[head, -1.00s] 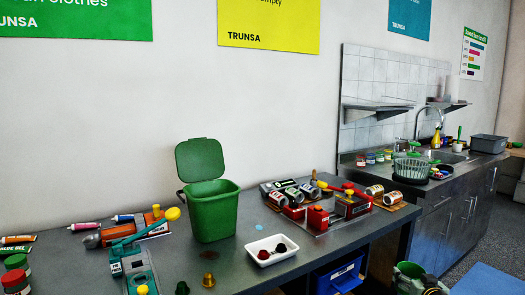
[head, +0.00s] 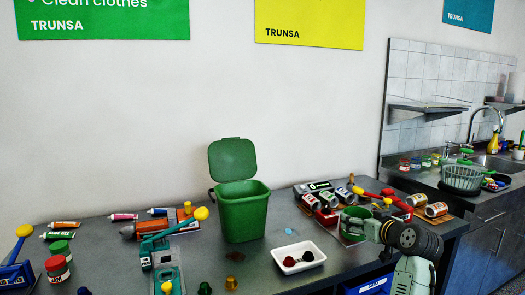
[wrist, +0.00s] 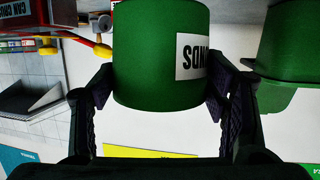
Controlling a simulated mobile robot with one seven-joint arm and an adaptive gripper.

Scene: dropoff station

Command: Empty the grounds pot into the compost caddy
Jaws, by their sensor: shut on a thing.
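The green grounds pot (head: 353,225) is held above the right part of the counter. It also shows large in the wrist view (wrist: 155,60), with a white label partly hidden by a finger. My gripper (head: 368,230) is shut on it, with a finger on each side in the wrist view (wrist: 158,95). The pot looks about upright; its contents are hidden. The green compost caddy (head: 244,218) stands on the counter to the left of the pot, its lid (head: 232,160) raised. Part of the caddy shows at the right of the wrist view (wrist: 285,60).
A white tray (head: 278,260) with dark items lies between caddy and pot. A teal and orange tool (head: 165,238) lies left of the caddy. A sink counter (head: 480,203) is at the right.

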